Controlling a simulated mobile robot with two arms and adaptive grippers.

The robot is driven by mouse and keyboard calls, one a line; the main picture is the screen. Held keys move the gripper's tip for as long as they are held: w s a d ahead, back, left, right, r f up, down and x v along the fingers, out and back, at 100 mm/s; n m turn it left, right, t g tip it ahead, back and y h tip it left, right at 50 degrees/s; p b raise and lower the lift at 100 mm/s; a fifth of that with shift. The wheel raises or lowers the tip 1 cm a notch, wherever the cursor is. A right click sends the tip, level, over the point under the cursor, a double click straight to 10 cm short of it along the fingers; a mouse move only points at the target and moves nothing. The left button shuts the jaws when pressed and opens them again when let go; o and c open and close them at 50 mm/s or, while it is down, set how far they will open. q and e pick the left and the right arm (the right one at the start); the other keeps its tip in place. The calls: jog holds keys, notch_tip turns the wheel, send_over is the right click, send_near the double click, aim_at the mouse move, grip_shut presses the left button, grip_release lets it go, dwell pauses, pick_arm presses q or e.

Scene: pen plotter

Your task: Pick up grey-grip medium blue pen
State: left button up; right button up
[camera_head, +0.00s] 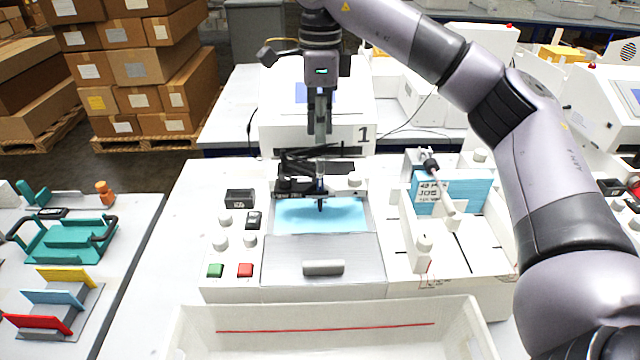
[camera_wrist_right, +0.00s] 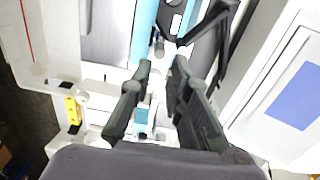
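A pen (camera_head: 320,187) stands upright in the plotter's dark carriage (camera_head: 295,187), with its dark tip over a light-blue sheet (camera_head: 345,215). Its upper part is hard to make out against the carriage and my gripper. My right gripper (camera_head: 320,142) points down just above the carriage, in line with the pen. In the right wrist view the fingers (camera_wrist_right: 162,62) are spread apart. A small grey cylindrical end (camera_wrist_right: 158,47) shows just beyond the fingertips, apparently the pen's; I see no grip on it. My left gripper is not in view.
The plotter has white knobs, a green button (camera_head: 215,270) and a red button (camera_head: 245,270). A white tray (camera_head: 330,345) stands in front. A blue card stack (camera_head: 470,192) stands in a holder on the right. A dark arm (camera_head: 310,155) lies behind the carriage.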

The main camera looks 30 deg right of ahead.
aim_at(320, 158)
notch_tip(320, 158, down, 3)
jog(key=shift+d+r, duration=0.1)
jog(key=shift+r, duration=0.05)
jog(key=shift+s+f+p, duration=0.1)
jog(key=shift+f+p, duration=0.2)
jog(key=shift+f, duration=0.55)
notch_tip(320, 158, down, 4)
jog(key=shift+f+p, duration=0.15)
jog(key=shift+p, duration=0.85)
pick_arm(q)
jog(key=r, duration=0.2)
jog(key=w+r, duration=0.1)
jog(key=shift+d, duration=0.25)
pick_arm(e)
jog(key=shift+f, duration=0.1)
grip_shut()
